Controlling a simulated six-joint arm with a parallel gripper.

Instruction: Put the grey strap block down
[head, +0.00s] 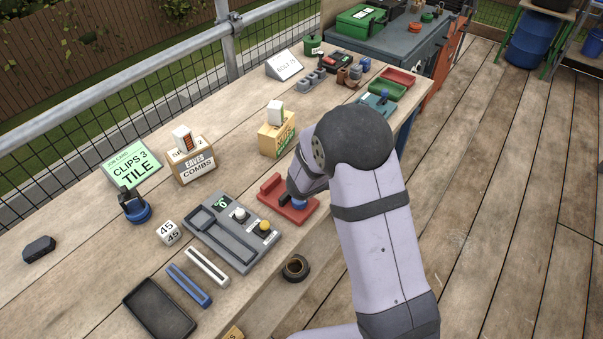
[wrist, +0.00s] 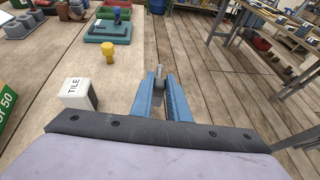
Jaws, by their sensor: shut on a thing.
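My gripper (wrist: 162,95) has blue fingers, shut on a small grey block (wrist: 159,76) that stands up between their tips in the wrist view. I take it to be the grey strap block. In the wrist view the fingers show against the plank floor, just right of the bench edge. In the head view my gripper (head: 293,202) is mostly hidden by my arm and is at the red fixture (head: 272,187) near the bench's front edge. The block cannot be made out there, and whether it touches anything is unclear.
A grey panel (head: 212,239) with white and yellow knobs lies left of the red fixture. A dark ring (head: 296,268) is near the bench edge. In the wrist view a white TILE cube (wrist: 78,94), a yellow knob (wrist: 108,52) and a green fixture (wrist: 98,32) are to the left.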

